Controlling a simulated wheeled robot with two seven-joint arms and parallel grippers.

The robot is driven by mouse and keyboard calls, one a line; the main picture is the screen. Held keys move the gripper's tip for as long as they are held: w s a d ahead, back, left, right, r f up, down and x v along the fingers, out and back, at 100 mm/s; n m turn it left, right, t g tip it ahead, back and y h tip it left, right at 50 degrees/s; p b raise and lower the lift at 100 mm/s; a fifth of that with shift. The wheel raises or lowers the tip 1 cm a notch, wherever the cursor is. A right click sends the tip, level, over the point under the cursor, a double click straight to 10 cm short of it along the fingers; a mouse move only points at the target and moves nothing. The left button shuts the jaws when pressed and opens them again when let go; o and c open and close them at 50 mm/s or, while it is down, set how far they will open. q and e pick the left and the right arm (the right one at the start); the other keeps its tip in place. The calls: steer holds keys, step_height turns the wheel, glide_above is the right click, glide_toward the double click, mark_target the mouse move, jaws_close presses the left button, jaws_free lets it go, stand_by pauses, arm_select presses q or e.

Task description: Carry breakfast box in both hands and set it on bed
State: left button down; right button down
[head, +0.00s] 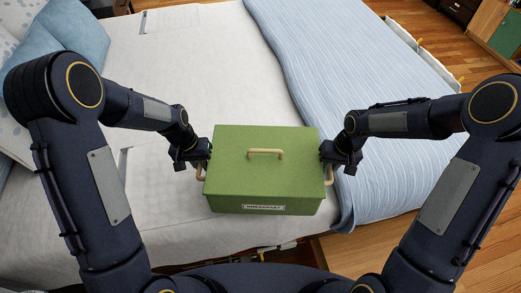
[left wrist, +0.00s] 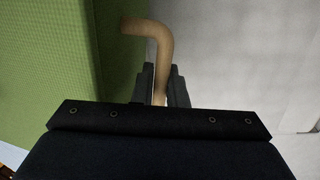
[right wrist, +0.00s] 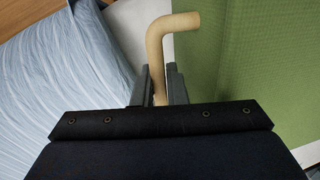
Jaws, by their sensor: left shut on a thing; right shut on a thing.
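The green breakfast box (head: 235,172) has a tan handle on its lid and a label on its front. In the head view it is over the near part of the bed (head: 190,70); I cannot tell whether it touches the sheet. My left gripper (head: 205,155) is shut on the tan handle at the box's left side, which shows in the left wrist view (left wrist: 152,40). My right gripper (head: 328,158) is shut on the tan handle at the right side, which shows in the right wrist view (right wrist: 170,35). The box looks about level.
A blue striped blanket (head: 340,60) covers the bed's right side. Blue pillows (head: 72,32) lie at the upper left. White sheet is bare beyond the box. Wooden floor (head: 400,235) shows at the right, and a cabinet (head: 495,28) stands at the far right.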

arm_select(q)
steer(key=shift+w+f, duration=0.1)
arm_select(e)
steer(key=shift+w+f, duration=0.1)
